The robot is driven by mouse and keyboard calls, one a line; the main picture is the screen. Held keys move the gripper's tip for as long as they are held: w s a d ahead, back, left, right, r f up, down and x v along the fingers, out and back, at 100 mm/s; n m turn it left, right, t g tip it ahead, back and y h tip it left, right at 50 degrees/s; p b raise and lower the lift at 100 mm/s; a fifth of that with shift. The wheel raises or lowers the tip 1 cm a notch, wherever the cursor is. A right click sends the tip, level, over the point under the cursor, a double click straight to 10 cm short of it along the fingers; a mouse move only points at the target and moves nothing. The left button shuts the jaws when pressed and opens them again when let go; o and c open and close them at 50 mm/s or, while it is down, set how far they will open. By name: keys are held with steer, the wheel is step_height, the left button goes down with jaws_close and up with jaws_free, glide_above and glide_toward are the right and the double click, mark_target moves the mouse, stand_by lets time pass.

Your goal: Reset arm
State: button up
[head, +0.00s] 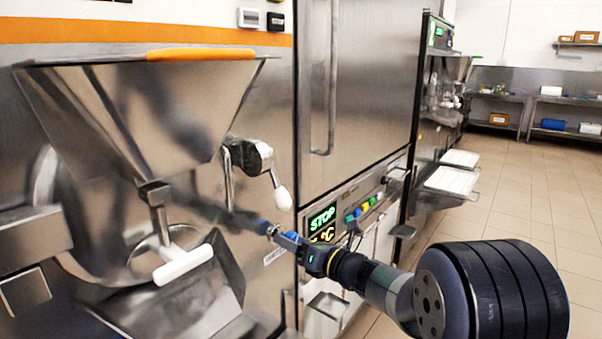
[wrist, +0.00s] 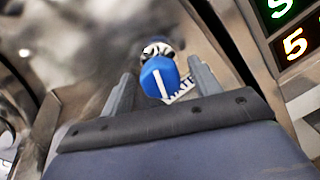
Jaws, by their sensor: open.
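My gripper (head: 276,232) reaches in from the right in the head view, in front of the steel machine by its right edge. In the wrist view my gripper (wrist: 160,85) has its two grey fingers apart. A blue knob (wrist: 158,76) with a white pointer line shows between the fingers, with a metal collar behind it. Whether the fingers touch the knob I cannot tell. My arm stretches back to the lower right of the head view.
A steel hopper (head: 135,115) and a white-handled lever (head: 283,198) are close to my gripper. A lit display (head: 322,219) and coloured knobs (head: 365,207) sit to its right. White trays (head: 452,180) stick out farther back. Tiled floor (head: 500,215) is open at right.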

steer(key=p+v, duration=0.1)
steer(key=v, duration=0.8)
steer(key=shift+s+d, duration=0.2)
steer(key=shift+d, duration=0.05)
